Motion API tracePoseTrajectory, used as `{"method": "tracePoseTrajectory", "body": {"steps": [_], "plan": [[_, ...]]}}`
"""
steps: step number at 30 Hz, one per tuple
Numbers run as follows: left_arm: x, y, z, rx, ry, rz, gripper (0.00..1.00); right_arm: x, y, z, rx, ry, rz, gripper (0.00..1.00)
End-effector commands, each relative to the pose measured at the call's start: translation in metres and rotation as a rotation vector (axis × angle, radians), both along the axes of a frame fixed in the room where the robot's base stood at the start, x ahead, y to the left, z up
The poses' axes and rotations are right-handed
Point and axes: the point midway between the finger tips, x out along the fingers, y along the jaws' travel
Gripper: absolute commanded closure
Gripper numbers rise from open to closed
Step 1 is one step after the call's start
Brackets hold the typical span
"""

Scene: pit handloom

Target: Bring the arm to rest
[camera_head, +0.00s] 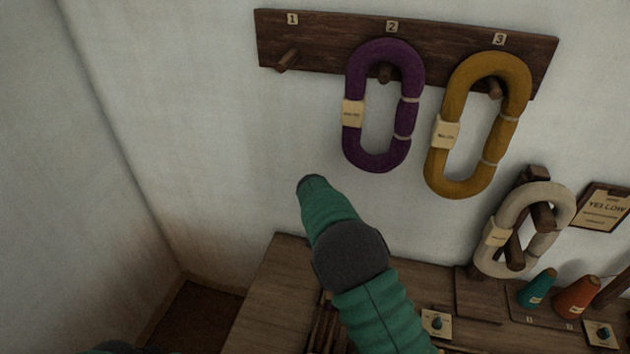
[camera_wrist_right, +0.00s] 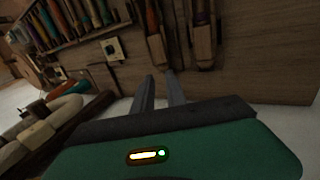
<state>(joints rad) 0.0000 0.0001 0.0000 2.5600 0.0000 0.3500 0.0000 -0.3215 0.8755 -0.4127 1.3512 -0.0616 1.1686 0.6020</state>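My right arm rises from the bottom of the head view, green with a dark grey joint, in front of the wall and bench. Its far end is a dark tip left of the purple hank; no fingers can be made out there. In the right wrist view my right gripper (camera_wrist_right: 160,76) shows two grey fingers with a narrow gap between them and nothing held. Wooden tools lie beyond the fingertips. My left gripper is not in view; only a dark green sliver shows at the bottom left edge of the head view.
A peg board (camera_head: 325,38) holds a purple hank (camera_head: 357,140) on peg 2 and a yellow hank (camera_head: 513,75) on peg 3; peg 1 (camera_head: 287,60) is bare. A cream hank (camera_head: 490,258) hangs on a stand above the bench (camera_head: 262,290), near teal (camera_head: 537,288) and orange (camera_head: 577,297) cones.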

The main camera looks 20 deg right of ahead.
Motion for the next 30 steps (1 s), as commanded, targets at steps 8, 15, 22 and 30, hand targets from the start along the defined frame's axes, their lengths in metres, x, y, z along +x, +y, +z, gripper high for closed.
{"method": "tracePoseTrajectory", "body": {"steps": [8,15,22,30], "plan": [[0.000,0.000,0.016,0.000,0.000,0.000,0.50,-0.040,0.004,0.026,0.173,-0.054,0.101,0.83],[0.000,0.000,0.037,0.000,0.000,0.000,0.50,-0.124,0.036,0.060,0.349,-0.206,0.378,0.83],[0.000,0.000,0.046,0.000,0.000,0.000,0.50,-0.182,0.052,0.071,0.359,-0.301,0.575,0.83],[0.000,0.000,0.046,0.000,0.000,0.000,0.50,-0.189,0.053,0.070,0.356,-0.310,0.598,0.83]]}}
